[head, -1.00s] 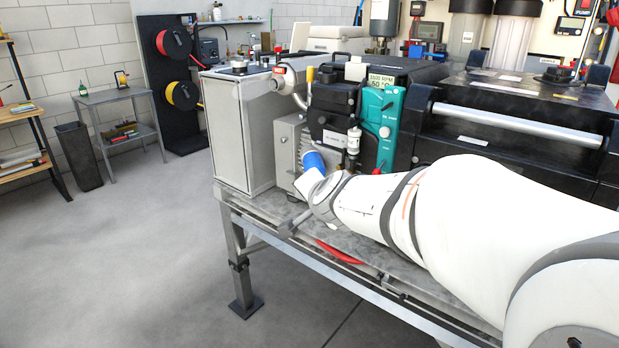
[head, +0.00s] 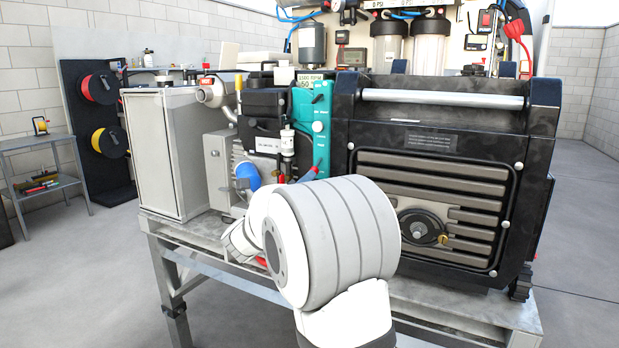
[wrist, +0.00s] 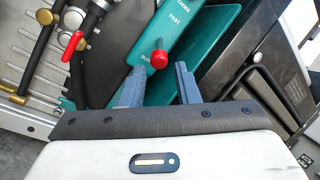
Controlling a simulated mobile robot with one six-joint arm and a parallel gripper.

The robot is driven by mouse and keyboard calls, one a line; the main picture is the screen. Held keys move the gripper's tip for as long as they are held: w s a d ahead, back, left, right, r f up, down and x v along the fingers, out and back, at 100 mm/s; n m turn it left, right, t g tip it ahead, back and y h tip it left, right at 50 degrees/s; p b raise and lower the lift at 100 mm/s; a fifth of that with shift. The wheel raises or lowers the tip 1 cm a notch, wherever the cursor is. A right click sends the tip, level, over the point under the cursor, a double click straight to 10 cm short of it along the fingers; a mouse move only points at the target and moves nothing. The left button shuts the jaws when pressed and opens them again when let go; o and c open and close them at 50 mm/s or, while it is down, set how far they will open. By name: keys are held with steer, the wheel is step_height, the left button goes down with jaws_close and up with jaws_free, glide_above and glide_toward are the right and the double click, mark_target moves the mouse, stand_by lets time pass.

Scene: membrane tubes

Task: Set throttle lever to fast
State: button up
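The throttle lever's red round knob (wrist: 159,59) shows in the wrist view beside the SLOW mark on a teal panel (wrist: 186,28). CHOKE and FAST are printed higher on this panel. My gripper (wrist: 160,67) is open, its two grey fingers on either side and just short of the knob; I cannot tell whether either touches it. In the head view the teal panel (head: 320,100) stands on the engine's front, and my white arm reaches up to its lower end. My arm hides much of the gripper there.
A red-handled valve (wrist: 72,44) and brass fittings lie left of the panel in the wrist view. A large black ribbed housing (head: 430,190) stands right of the panel, and a grey metal cabinet (head: 168,150) stands left. All sit on a metal bench (head: 480,305).

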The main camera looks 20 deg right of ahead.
mark_target(317, 166)
steer(key=x, duration=0.5)
steer(key=shift+w+d, duration=0.1)
steer(key=shift+d, duration=0.05)
